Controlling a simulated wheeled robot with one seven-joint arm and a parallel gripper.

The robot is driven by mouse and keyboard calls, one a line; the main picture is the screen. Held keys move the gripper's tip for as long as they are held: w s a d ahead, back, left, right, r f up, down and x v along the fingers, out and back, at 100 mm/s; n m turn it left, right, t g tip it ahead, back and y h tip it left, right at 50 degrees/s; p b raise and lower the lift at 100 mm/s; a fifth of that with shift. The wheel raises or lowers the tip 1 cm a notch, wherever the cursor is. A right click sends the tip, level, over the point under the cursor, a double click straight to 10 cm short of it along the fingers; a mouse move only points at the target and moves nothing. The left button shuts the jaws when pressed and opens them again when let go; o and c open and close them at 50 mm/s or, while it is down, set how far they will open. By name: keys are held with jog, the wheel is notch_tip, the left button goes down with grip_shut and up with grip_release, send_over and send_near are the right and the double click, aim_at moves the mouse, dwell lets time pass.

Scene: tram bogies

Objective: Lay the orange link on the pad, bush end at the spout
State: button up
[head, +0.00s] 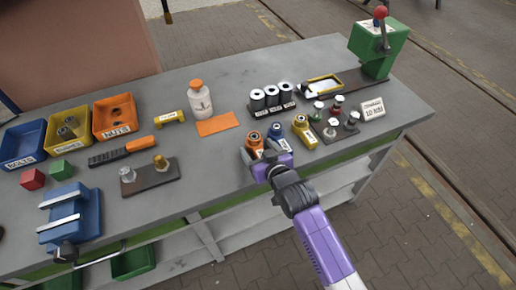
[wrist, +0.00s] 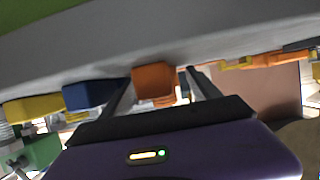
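The orange link (head: 254,141) stands near the front edge of the bench, at the left of a row with a blue and a yellow one. My gripper (head: 264,154) is low beside it, over the bench's front edge. In the wrist view the orange link (wrist: 153,80) shows between my two fingers (wrist: 160,88), with a gap at the right finger, so the gripper looks open. A white pad (head: 321,86) in a yellow frame lies on a dark base by the green press-like unit (head: 378,50) with a red knob. Its spout is not clear.
The blue link (head: 275,131) and yellow link (head: 304,132) stand close to the right. Black-and-white rollers (head: 272,96) stand behind, small knobbed parts (head: 331,122) farther right. An orange sheet (head: 217,124) and white bottle (head: 199,100) are left. Bare bench lies left of the orange link.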

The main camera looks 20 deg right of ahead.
jog(key=shift+r, duration=0.1)
jog(key=shift+r, duration=0.1)
jog(key=b+v, duration=0.1)
jog(key=v, duration=1.1)
jog(key=s+r, duration=0.2)
jog(key=s, duration=2.3)
jog(key=shift+s+r+t, duration=0.2)
jog(key=shift+s+t, duration=0.1)
jog(key=shift+t, duration=0.1)
jog(key=s+r, duration=0.4)
jog(key=s, duration=0.1)
jog(key=shift+s+r, duration=0.25)
jog(key=shift+r, duration=0.05)
jog(key=shift+c, duration=1.1)
jog(key=shift+t, duration=0.3)
